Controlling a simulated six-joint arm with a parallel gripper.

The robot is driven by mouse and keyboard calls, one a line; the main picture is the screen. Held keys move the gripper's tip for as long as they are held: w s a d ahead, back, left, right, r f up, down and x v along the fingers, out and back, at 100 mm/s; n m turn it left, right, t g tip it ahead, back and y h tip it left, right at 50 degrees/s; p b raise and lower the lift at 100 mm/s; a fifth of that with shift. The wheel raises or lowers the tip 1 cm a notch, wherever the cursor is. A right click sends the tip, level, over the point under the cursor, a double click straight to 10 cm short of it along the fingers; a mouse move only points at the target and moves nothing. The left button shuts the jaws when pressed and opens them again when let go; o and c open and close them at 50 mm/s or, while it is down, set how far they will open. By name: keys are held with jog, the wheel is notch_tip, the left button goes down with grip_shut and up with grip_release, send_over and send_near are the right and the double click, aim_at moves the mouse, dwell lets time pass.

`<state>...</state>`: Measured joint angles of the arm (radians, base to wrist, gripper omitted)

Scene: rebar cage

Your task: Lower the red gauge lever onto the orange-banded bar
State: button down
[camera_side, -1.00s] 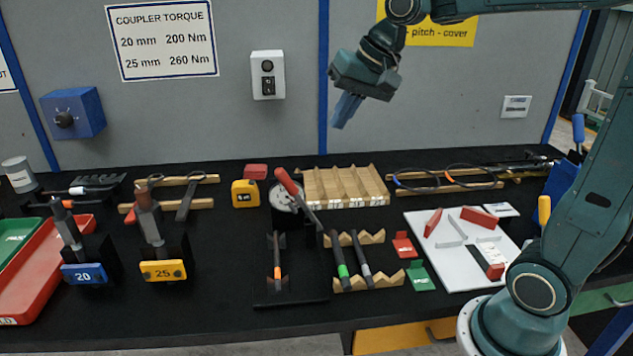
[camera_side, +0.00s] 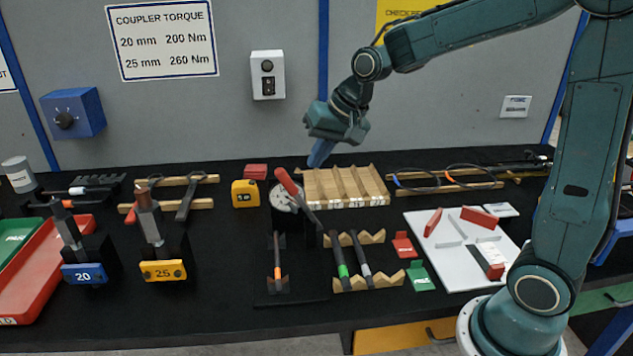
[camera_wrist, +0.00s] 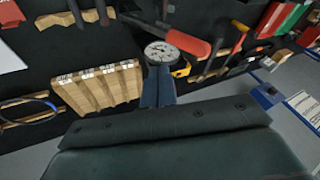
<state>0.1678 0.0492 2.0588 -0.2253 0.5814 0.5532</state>
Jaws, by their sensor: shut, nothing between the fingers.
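The red gauge lever (camera_side: 288,183) is raised and tilted beside the round white dial (camera_side: 285,197) of the gauge. In the wrist view the red lever (camera_wrist: 189,44) and the dial (camera_wrist: 161,52) show just beyond my fingers. The orange-banded bar (camera_side: 277,262) lies in a black cradle in front of the gauge. My gripper (camera_side: 315,163) is shut and empty, above and behind the lever, near the wooden rack's back left corner. Its blue fingers (camera_wrist: 157,87) also show in the wrist view.
A slotted wooden rack (camera_side: 345,187) stands right of the gauge, and a yellow tape measure (camera_side: 245,193) stands left. Green-banded and grey bars lie on notched wooden rests (camera_side: 363,284). A white board (camera_side: 462,270) is further right.

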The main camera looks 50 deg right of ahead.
aim_at(300, 196)
jog(key=shift+w+a+f, duration=0.5)
jog(key=shift+a, duration=0.25)
jog(key=shift+w+a+f, duration=0.45)
jog(key=shift+a, duration=0.3)
jog(key=shift+w+a, duration=0.15)
jog(key=shift+w+a+f+g+h, duration=0.2)
jog(key=shift+w+a+g+h, duration=0.3)
jog(key=shift+w+a, duration=0.2)
jog(key=w+a+f+g+h, duration=0.2)
jog(key=w+a+f, duration=0.5)
jog(key=shift+f+n, duration=0.15)
jog(key=shift+n, duration=0.15)
